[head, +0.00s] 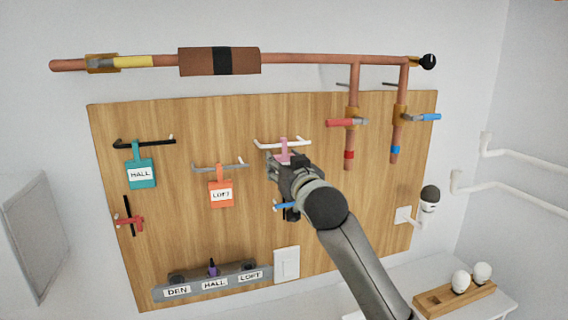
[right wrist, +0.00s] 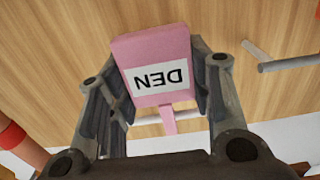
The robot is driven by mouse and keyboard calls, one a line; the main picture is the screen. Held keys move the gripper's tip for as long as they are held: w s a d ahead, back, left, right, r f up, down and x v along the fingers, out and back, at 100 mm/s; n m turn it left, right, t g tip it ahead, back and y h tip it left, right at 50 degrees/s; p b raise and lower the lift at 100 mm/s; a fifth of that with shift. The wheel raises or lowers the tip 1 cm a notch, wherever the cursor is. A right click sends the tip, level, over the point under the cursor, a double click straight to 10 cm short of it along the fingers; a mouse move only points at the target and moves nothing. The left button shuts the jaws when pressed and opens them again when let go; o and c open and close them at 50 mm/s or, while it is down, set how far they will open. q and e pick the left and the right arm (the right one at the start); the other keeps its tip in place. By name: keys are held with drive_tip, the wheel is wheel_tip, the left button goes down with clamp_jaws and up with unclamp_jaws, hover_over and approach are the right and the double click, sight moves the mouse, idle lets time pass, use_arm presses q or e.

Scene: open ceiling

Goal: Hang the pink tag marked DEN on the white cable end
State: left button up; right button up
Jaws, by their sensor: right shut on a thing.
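The pink tag (right wrist: 150,45) marked DEN shows upside down in the right wrist view, between the fingers of my right gripper (right wrist: 155,80), which is shut on it. Its narrow pink neck crosses the white cable end (right wrist: 190,122). In the head view the tag's pink top (head: 284,146) shows at the middle of the white cable end (head: 299,143), above my right gripper (head: 283,165), which hides the rest. I cannot tell whether the neck is hooked over the cable or only in front of it. My left gripper is out of view.
A teal HALL tag (head: 141,174) hangs on the black cable end, and an orange LOFT tag (head: 221,193) on the grey one (head: 233,166), left of my gripper. A labelled grey holder (head: 240,281) and a white switch (head: 287,263) sit below. Copper pipes (head: 300,59) run above.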

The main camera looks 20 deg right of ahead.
drive_tip(key=shift+f, duration=0.2)
drive_tip(key=o, duration=1.1)
